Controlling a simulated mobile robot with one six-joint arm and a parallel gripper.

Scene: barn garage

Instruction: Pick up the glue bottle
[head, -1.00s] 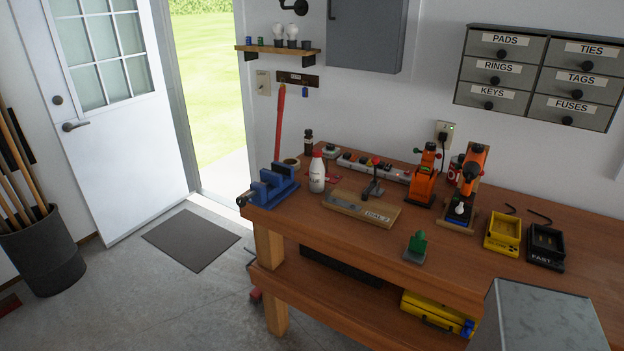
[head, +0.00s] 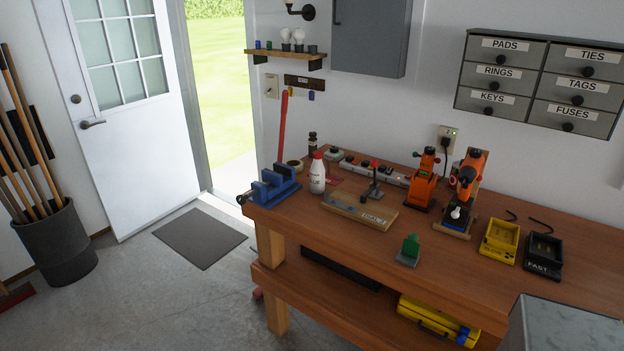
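The glue bottle (head: 317,175) is white with a red cap and dark lettering. It stands upright on the wooden workbench (head: 450,263), near its left end. A blue vise (head: 272,186) is just to its left, and a wooden board with a small lever (head: 359,210) lies to its right. A dark bottle (head: 312,144) stands behind it. My gripper is not in view.
Two orange tools (head: 423,180) (head: 467,185), a green-topped block (head: 409,250) and yellow and black trays (head: 500,241) (head: 544,256) stand farther right. A power strip (head: 370,168) runs along the back. A grey metal surface (head: 565,327) fills the lower right corner. Floor left of the bench is mostly clear.

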